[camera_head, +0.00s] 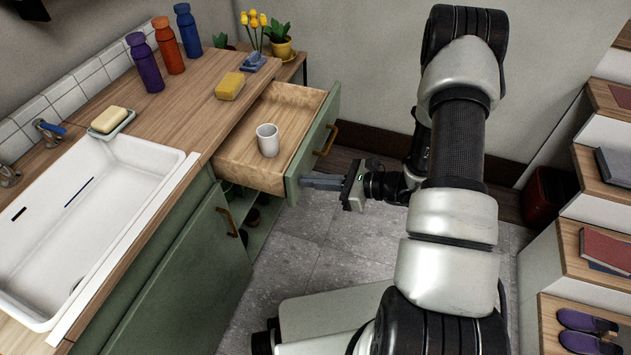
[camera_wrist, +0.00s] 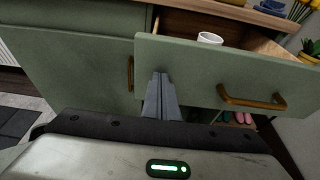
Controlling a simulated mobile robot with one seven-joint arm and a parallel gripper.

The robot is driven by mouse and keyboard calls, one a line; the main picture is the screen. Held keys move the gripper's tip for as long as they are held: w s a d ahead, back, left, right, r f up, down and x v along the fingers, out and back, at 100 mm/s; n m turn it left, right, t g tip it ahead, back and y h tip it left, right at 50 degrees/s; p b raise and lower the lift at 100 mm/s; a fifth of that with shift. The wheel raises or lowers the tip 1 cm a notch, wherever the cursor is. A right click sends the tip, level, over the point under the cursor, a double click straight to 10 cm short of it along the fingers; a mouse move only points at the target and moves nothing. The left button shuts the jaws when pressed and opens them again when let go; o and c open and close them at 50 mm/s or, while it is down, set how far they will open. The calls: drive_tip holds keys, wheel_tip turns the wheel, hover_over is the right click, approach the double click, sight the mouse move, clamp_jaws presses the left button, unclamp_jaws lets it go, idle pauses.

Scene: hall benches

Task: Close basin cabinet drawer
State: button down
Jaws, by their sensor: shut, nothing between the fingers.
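The basin cabinet's green drawer (camera_head: 303,158) is pulled out in the head view, with a white cup (camera_head: 267,140) standing inside it. Its front (camera_wrist: 205,68) faces me in the wrist view, with the bronze handle (camera_wrist: 252,98) to the right of my fingers. The handle also shows in the head view (camera_head: 327,140). My gripper (camera_head: 308,182) is shut and empty, its fingertips at the near end of the drawer front. In the wrist view the fingertips (camera_wrist: 160,76) overlap the front's lower left part; I cannot tell whether they touch it.
A white basin (camera_head: 150,148) is set in the wooden counter (camera_head: 185,80). Shelves (camera_head: 580,240) with books and purple shoes stand at right. The grey floor (camera_head: 305,250) before the cabinet is clear.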

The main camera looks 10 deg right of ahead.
drive_tip(key=w+a+b, duration=0.1)
drive_tip(key=w+a, duration=0.2)
drive_tip(key=a, duration=0.3)
drive_tip(key=w+a+b, duration=0.1)
drive_tip(key=w+a, duration=0.3)
drive_tip(key=a, duration=0.2)
drive_tip(key=w+a+b, duration=0.2)
drive_tip(key=w+a, duration=0.1)
drive_tip(key=a, duration=0.3)
drive_tip(key=shift+w+a, duration=0.35)
drive_tip(key=shift+w+a+r, duration=0.2)
drive_tip(key=shift+a, duration=0.1)
